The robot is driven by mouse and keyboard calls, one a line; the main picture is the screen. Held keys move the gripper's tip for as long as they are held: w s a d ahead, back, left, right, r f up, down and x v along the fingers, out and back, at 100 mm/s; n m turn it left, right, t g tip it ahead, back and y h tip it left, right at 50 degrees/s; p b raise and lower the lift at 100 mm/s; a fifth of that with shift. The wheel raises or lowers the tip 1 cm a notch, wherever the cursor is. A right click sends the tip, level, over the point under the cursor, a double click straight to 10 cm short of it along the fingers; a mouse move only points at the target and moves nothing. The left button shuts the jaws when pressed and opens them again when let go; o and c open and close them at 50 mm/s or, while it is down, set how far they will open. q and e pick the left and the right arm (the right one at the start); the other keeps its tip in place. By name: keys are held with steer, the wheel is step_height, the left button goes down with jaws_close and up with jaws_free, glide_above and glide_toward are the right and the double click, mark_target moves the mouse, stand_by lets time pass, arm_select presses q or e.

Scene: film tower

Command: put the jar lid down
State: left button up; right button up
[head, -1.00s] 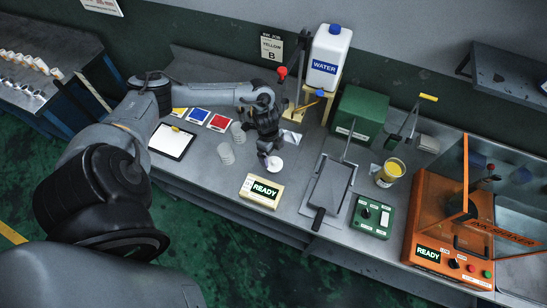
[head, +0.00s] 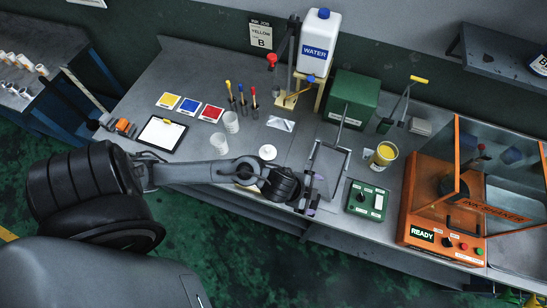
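The jar lid, a small white disc (head: 267,152), lies flat on the grey bench, apart from my gripper. My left gripper (head: 307,206) is at the front edge of the bench, right of and nearer than the lid, at the handle end of the grey hinged frame (head: 325,172). The fingers are small and dark there; whether they are open or closed on the handle is unclear. An open jar of yellow ink (head: 383,155) stands right of the frame. My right gripper is out of view.
Two pale cups (head: 219,143) and several upright tools (head: 241,95) stand behind the lid. A green control box (head: 367,200) and the orange ink shaker (head: 440,215) are to the right. My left arm hides most of the sign box at the front edge.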

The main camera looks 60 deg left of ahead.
arm_select(q)
steer(key=s+a+r+n+g+y, duration=0.1)
steer(key=s+r+n, duration=0.1)
steer(key=s+n, duration=0.2)
steer(key=s+a+r+n+g, duration=0.2)
steer(key=s+n, duration=0.2)
steer(key=s, duration=0.4)
steer(key=shift+y, duration=0.4)
step_height(320, 180, up, 13)
steer(key=p, duration=1.3)
